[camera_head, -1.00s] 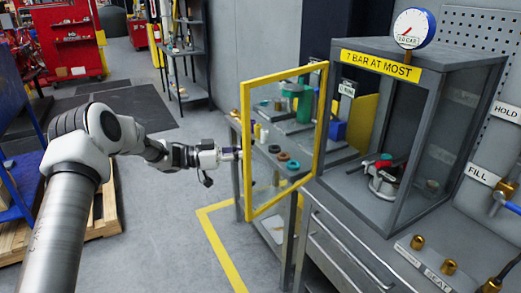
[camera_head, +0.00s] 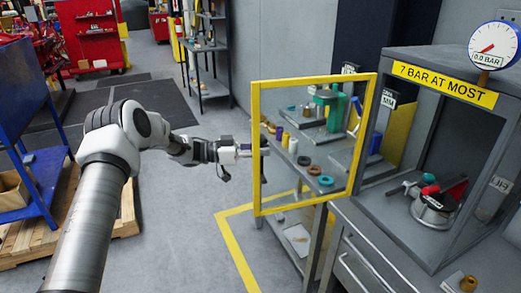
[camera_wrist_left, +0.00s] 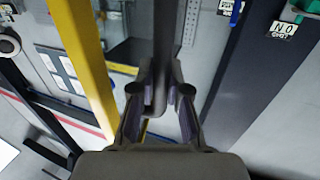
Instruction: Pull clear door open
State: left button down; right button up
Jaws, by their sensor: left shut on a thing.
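The clear door (camera_head: 257,175) has a yellow frame and a see-through pane. In the head view it stands wide open, swung out to the left of the grey cabinet (camera_head: 408,140). My left gripper (camera_head: 246,150) is at the door's left, free edge. In the left wrist view its fingers (camera_wrist_left: 160,98) are shut around a dark bar, the door handle (camera_wrist_left: 167,40). The yellow frame (camera_wrist_left: 83,55) runs just left of the fingers there. The handle is hard to make out in the head view. My right gripper is not in view.
A pressure gauge (camera_head: 494,46) tops the cabinet, above a yellow label (camera_head: 445,84). A red-handled valve (camera_head: 435,197) sits inside. A bench with several small parts shows through and behind the pane. A blue rack (camera_head: 30,140) stands at left; open floor lies between.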

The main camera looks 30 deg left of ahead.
pick_arm(q)
jog(key=shift+r, duration=0.1)
jog(key=c, duration=1.1)
grip_release()
jog(key=shift+c, duration=0.2)
jog(key=v, duration=1.2)
